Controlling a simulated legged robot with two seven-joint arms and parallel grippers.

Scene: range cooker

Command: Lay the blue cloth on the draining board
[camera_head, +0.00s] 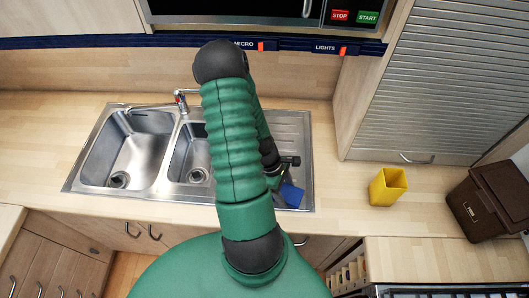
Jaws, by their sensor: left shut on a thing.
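The blue cloth (291,195) shows as a small patch at the lower right part of the draining board (290,128), near the front edge of the steel sink unit. My left gripper (284,178) is shut on the cloth, just above it in the picture. My green arm hides part of the gripper, and the fingertips are hard to make out. I cannot tell whether the cloth touches the board. My right gripper is not in view.
Two sink basins (130,150) and a tap (181,98) lie left of the board. A yellow container (388,186) and a brown bin (490,202) stand to the right. A control rail (300,45) runs above the back. The worktop between board and yellow container is clear.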

